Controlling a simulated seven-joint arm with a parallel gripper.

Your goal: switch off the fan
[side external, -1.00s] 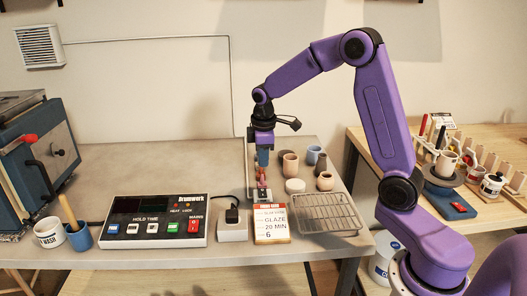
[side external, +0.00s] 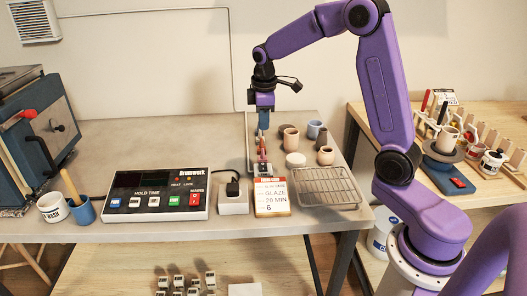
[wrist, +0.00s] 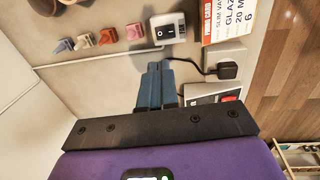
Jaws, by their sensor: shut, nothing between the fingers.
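The fan appears to be the white slatted unit (side external: 33,20) high on the wall at far left in the side view; I cannot tell whether it turns. A thin line runs from it along the wall and down behind the table. In the wrist view, a pale switch box (wrist: 158,37) with a black rocker lies above my fingertips; which way the rocker is pressed is unclear. My gripper (side external: 263,128) is shut and empty, pointing down above the bench behind the card. Its blue-grey fingers (wrist: 157,75) are together, apart from the switch box.
The glaze card (side external: 270,197), a wire rack (side external: 327,188), a plug on a white block (side external: 233,204) and the Brunwork control box (side external: 155,194) stand near the front edge. Small pots (side external: 290,139) stand right of my gripper. Several coloured pieces (wrist: 107,36) sit beside the switch box.

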